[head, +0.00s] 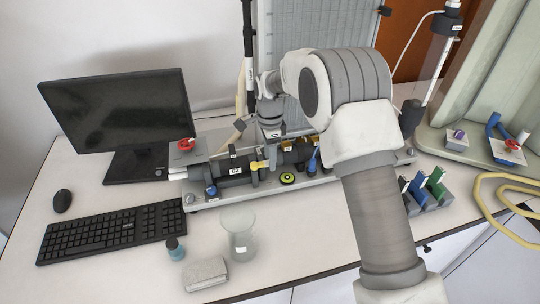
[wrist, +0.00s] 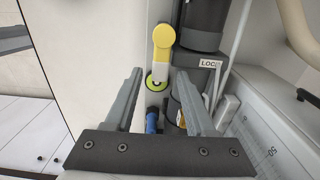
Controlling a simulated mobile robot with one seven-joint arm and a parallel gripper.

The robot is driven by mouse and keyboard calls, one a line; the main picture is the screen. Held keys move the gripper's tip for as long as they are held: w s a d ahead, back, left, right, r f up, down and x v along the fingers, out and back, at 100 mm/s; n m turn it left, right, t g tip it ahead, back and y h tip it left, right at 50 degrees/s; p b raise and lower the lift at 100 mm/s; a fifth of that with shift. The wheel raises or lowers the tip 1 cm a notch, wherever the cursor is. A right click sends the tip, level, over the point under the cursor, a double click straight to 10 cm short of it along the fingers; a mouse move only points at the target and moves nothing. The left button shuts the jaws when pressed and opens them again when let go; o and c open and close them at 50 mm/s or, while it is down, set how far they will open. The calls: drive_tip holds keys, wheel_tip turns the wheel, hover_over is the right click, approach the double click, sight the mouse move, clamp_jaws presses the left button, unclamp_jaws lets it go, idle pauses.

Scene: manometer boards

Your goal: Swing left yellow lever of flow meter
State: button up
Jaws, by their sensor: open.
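The flow meter (head: 232,171) is a dark horizontal pipe assembly on a grey base plate in the middle of the table. A yellow lever (head: 260,165) shows at its middle; my arm hides parts farther right. In the wrist view a yellow lever (wrist: 162,40) points away from me, above a yellow-green round knob (wrist: 154,82). I cannot tell whether it is the same lever. My gripper (wrist: 159,71) is open, its fingers spread either side of the knob, with nothing held. The lever lies beyond the fingertips. In the head view the fingers are not clear.
A dark cylinder (wrist: 205,22) and a LOCK label (wrist: 209,63) stand close right of the lever. A blue part (wrist: 152,121) lies between the fingers. A monitor (head: 115,112) and keyboard (head: 112,231) stand left, a glass beaker (head: 241,239) in front, a coloured-handle rack (head: 428,193) right.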

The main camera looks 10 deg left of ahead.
sight(250, 157)
clamp_jaws()
drive_tip(key=shift+w, duration=0.1)
idle(0.4)
drive_tip(key=a+n, duration=0.1)
drive_tip(key=n, duration=0.2)
drive_tip(key=w+n, duration=0.1)
drive_tip(key=n, duration=0.2)
drive_tip(key=w+a+n+b, duration=0.1)
drive_tip(key=n, duration=0.1)
drive_tip(key=shift+w+a+n, duration=0.15)
drive_tip(key=shift+a+n, duration=0.2)
drive_tip(key=shift+n, duration=0.05)
drive_tip(key=a+n, duration=0.1)
drive_tip(key=n, duration=0.3)
drive_tip(key=shift+w+a, duration=0.15)
drive_tip(key=shift+a, duration=0.25)
drive_tip(key=shift+s+a+n, duration=0.15)
drive_tip(key=shift+a+n, duration=0.35)
drive_tip(key=shift+n, duration=0.75)
drive_tip(key=shift+s+a+n, duration=0.1)
drive_tip(key=shift+a+n, duration=0.35)
drive_tip(key=shift+n, duration=0.8)
